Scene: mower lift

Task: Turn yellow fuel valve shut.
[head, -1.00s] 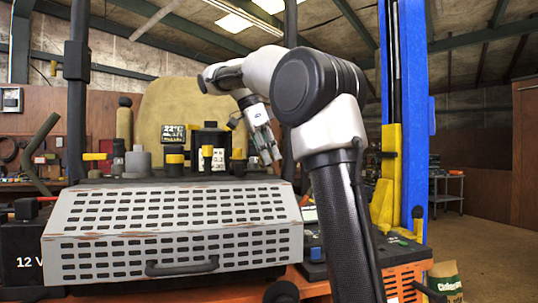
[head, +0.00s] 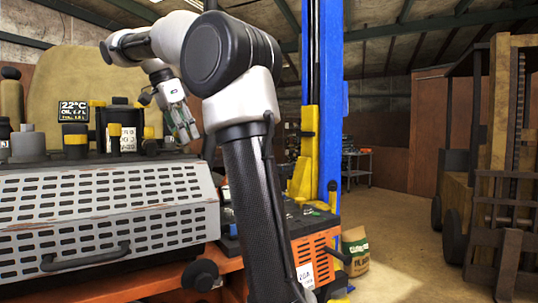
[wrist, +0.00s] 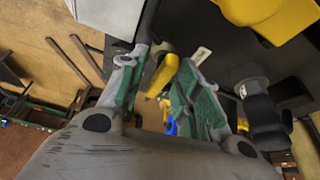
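In the wrist view, a yellow lever (wrist: 162,74), which looks like the fuel valve's handle, shows in the gap between my fingertips. It slants across the gap, and its upper end meets a brownish round part against a dark surface. My gripper (wrist: 165,62) is open, with one green-padded finger on each side of the lever in the picture. I cannot tell whether either finger touches it. In the head view, my gripper (head: 184,128) points down at the right end of the machine's top. The valve lever cannot be made out there.
A grey perforated cover (head: 100,212) with a black handle fronts the machine. Yellow-topped parts (head: 75,140) and a small display (head: 73,110) stand above it. A blue post (head: 330,100) rises to the right. A forklift-like vehicle (head: 505,170) stands far right, with open floor before it.

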